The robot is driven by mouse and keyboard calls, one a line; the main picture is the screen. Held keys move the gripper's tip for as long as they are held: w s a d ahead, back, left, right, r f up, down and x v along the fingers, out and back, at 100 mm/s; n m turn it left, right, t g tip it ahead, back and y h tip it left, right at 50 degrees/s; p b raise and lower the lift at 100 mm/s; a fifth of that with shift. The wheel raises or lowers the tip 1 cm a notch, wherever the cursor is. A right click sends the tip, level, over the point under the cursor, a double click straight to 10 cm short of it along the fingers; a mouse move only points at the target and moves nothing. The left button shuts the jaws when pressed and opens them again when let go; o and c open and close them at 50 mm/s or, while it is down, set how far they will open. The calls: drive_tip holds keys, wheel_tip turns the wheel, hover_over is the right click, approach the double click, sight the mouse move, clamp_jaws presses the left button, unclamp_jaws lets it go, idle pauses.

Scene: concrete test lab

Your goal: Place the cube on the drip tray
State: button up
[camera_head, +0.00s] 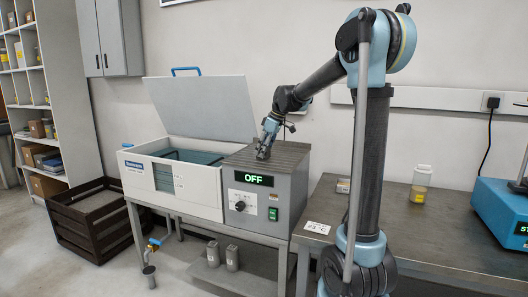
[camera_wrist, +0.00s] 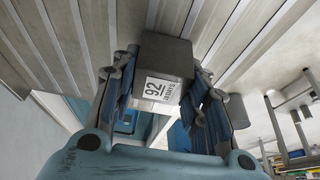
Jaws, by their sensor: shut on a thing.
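The cube (camera_wrist: 168,62) is dark grey with a white label reading 92. My gripper (camera_wrist: 165,85) is shut on it, with a finger on each side. In the head view my gripper (camera_head: 265,146) points down over the ridged grey top of the control box, which appears to be the drip tray (camera_head: 288,155). The cube there is small and dark at the fingertips, hard to tell from the gripper. The ridged surface (camera_wrist: 60,45) shows close behind the cube in the wrist view. I cannot tell whether the cube touches it.
The control box (camera_head: 268,203) shows OFF on its display. To its left is a white tank (camera_head: 195,190) with its lid (camera_head: 203,108) raised. A bench (camera_head: 430,225) at right holds a small yellow-labelled jar (camera_head: 420,184) and a blue device (camera_head: 500,205). A dark crate (camera_head: 85,220) stands on the floor.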

drive_tip(key=shift+f, duration=0.15)
drive_tip(key=o, duration=1.4)
drive_tip(key=shift+c, duration=0.2)
drive_tip(key=v, duration=1.2)
drive_tip(key=shift+s, duration=0.1)
